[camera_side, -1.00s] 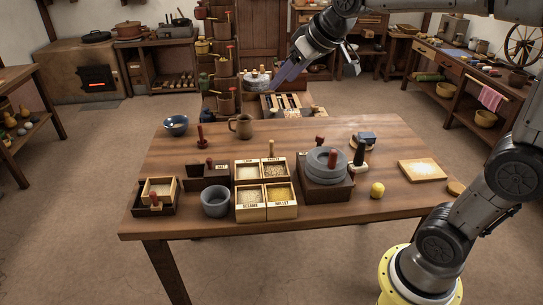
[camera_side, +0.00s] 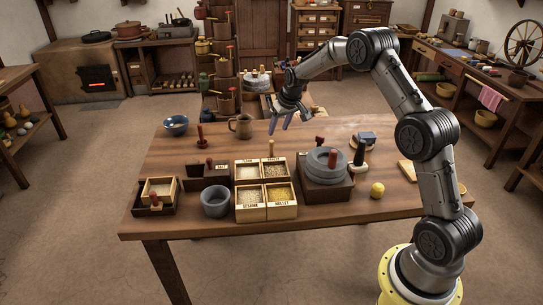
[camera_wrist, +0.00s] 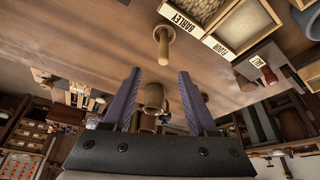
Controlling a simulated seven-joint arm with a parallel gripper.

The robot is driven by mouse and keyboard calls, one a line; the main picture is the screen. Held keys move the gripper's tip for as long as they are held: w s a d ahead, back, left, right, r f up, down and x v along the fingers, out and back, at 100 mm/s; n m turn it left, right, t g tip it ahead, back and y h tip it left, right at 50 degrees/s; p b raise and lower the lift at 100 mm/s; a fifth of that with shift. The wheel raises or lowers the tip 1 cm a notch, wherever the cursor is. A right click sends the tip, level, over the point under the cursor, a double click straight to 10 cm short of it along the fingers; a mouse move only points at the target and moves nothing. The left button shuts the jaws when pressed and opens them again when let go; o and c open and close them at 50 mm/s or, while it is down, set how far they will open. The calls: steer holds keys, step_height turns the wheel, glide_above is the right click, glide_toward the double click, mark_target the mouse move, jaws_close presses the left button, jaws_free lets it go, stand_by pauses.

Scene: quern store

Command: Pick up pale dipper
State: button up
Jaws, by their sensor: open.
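The pale dipper (camera_side: 271,147) shows as an upright light wooden handle at the back of the barley compartment in the side view. The four-part grain box (camera_side: 266,219) stands mid-table with labels for flour, barley, sesame and millet. My gripper (camera_side: 281,125) is open and empty, above the table's far part, behind and above the dipper. Its two purple fingers (camera_wrist: 159,75) point toward the handle with a gap between them.
A stone quern (camera_side: 324,169) sits right of the grain box. Red-handled tools, a salt box (camera_side: 212,176), a grey pot (camera_side: 215,203) and a blue bowl (camera_side: 176,125) are around.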

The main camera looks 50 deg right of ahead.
mark_target(273, 142)
steer(key=shift+a+x, duration=0.15)
steer(key=shift+x, duration=2.5)
steer(key=shift+a+x, duration=0.2)
steer(key=shift+x, duration=2.45)
jaws_close()
